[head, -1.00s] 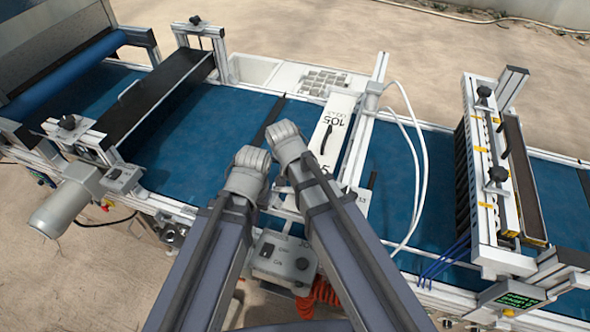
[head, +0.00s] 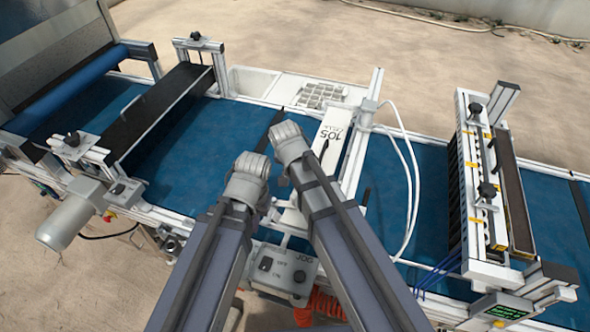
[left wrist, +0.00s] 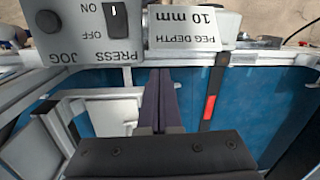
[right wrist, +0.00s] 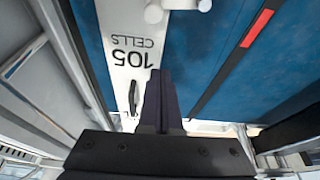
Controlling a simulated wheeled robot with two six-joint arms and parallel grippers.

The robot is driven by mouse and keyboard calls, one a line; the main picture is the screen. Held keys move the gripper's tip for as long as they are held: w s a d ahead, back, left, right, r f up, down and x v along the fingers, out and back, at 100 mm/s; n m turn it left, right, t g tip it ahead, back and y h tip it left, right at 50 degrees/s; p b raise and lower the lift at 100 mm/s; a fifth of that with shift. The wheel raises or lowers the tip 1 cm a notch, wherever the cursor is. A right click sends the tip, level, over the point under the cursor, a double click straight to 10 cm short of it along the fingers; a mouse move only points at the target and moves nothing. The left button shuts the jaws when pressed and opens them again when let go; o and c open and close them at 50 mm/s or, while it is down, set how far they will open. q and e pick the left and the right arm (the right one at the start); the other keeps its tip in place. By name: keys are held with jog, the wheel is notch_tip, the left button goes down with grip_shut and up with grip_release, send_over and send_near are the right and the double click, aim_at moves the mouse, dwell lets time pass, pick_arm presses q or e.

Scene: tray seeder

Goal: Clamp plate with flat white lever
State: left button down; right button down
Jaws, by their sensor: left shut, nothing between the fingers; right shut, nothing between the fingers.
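The white plate marked 105 CELLS (head: 340,128) lies across the blue belt, with a black handle on it. It also shows in the right wrist view (right wrist: 122,30). My right gripper (right wrist: 160,78) is shut and empty, seen over the plate's handle end. My left gripper (left wrist: 161,75) is shut and empty, seen below the press box (left wrist: 85,30) and the PEG DEPTH 10 mm label (left wrist: 185,25). A white bracket-like part (left wrist: 100,108) is left of its fingers; I cannot tell whether it is the flat white lever. In the head view my arms hide the plate's near end.
The blue belt (head: 405,175) runs across the machine. A black crossbar (head: 165,105) stands at left and a peg head unit (head: 480,185) at right. White hoses (head: 410,190) loop beside the plate. A control box (head: 285,272) sits at the near edge.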

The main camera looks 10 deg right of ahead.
jog(key=p+v, duration=0.4)
jog(key=v, duration=0.1)
jog(key=shift+a+r, duration=0.2)
jog(key=shift+w, duration=0.1)
